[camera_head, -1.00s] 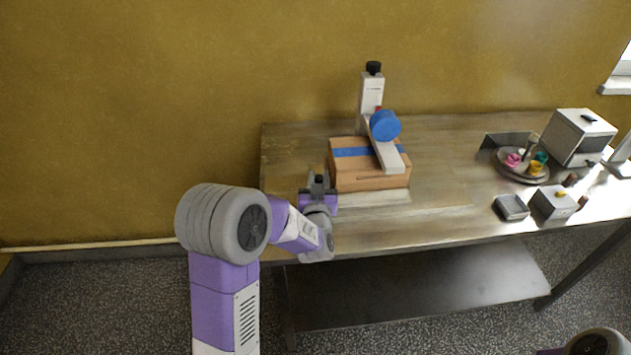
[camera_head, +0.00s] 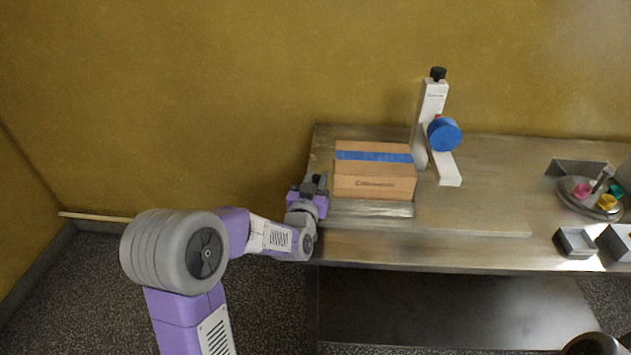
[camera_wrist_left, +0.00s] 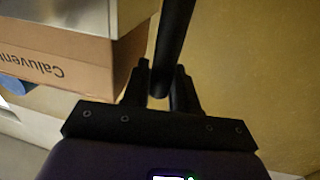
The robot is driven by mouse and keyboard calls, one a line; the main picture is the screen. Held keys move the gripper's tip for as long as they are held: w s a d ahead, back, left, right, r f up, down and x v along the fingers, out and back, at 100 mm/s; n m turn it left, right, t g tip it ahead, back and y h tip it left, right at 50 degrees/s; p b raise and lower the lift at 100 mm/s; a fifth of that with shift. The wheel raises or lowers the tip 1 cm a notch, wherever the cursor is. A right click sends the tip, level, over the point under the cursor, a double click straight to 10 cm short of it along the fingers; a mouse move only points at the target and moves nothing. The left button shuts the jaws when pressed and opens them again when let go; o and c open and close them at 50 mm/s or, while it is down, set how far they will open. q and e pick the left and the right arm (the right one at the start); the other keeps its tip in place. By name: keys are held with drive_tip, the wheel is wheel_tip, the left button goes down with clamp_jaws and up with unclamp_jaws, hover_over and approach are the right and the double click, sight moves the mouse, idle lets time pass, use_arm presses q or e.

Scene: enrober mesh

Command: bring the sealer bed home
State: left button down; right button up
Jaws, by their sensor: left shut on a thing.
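The sealer bed (camera_head: 372,208) is a flat metal plate on the table under a brown carton with blue tape (camera_head: 375,184). The sealer (camera_head: 431,115), a white post with a blue roll and a white arm, stands just right of the carton, clear of its top. My left gripper (camera_head: 315,184) is at the bed's left side. In the left wrist view it is shut on a black bar handle (camera_wrist_left: 174,45), with the carton (camera_wrist_left: 60,58) and the bed's metal edge (camera_wrist_left: 85,18) beside it. How the handle joins the bed is hidden. My right gripper is out of view.
A metal table (camera_head: 480,250) carries everything. A round plate with colourful items (camera_head: 588,205) and a small grey tray (camera_head: 575,243) are at the right. The table's left edge is close to my left gripper. A yellow wall stands behind.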

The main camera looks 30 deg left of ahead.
use_arm(q)
drive_tip(key=shift+a, duration=0.3)
drive_tip(key=c, duration=1)
unclamp_jaws()
drive_tip(key=shift+s, duration=0.1)
drive_tip(key=shift+s+d, duration=0.1)
drive_tip(key=shift+s, duration=0.1)
drive_tip(key=v, duration=0.7)
drive_tip(key=shift+s+p, duration=0.1)
drive_tip(key=shift+p, duration=0.25)
